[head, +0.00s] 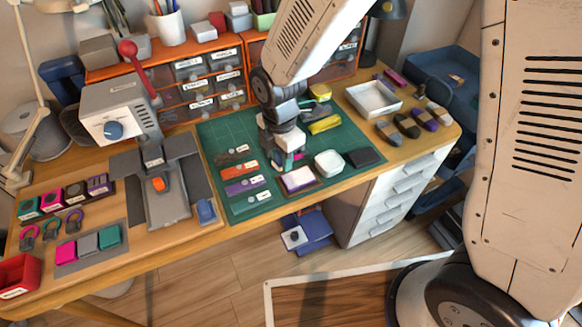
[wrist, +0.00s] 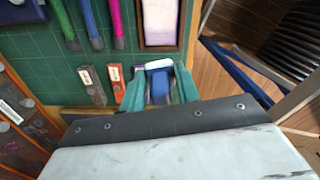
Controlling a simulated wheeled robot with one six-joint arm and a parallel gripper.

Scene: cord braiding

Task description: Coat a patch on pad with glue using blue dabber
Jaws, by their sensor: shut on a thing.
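My gripper (head: 284,164) is over the green mat, pointing down, near the pad (head: 299,179), which has a pale top and a dark border. In the wrist view the pad (wrist: 159,22) lies just beyond the fingers and shows no clear glue patch. The teal fingers of my gripper (wrist: 160,88) are shut on a blue thing with a pale end, taken to be the blue dabber (wrist: 160,90). Its lower part is hard to make out, so I cannot tell whether it touches anything. The gripper hides it in the head view.
The green mat (head: 222,132) also holds a white dish (head: 328,163), a black block (head: 365,157) and labelled strips (head: 247,186). A white tray (head: 374,99) stands at the back right. A lever press (head: 120,115) stands left of the mat. The desk's front edge is close to the pad.

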